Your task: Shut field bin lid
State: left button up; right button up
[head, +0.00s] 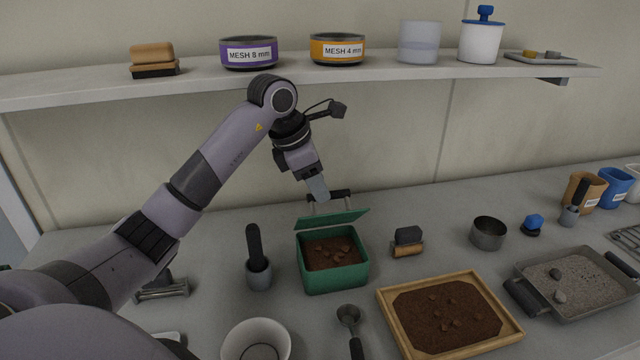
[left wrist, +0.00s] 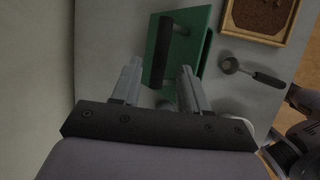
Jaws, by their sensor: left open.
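The green field bin (head: 333,278) stands on the bench with dark soil and clods inside. Its green lid (head: 334,217) is raised at the back edge and tilted, so the bin is open. The lid's black bar handle (head: 343,194) is on its far side, and it also shows in the left wrist view (left wrist: 161,55). My left gripper (head: 322,196) is just behind and above the lid, pointing down at the handle. In the left wrist view my left gripper (left wrist: 158,72) is open, with the handle showing between its fingertips. I cannot tell whether they touch. My right gripper is not in view.
A wooden soil tray (head: 465,347), a scoop (head: 349,318) and a white cup (head: 256,342) are in front. A shelf (head: 205,74) with sieves runs above, behind the arm.

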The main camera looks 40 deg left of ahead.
pick_arm(q)
jog(key=shift+x, duration=0.9)
grip_shut()
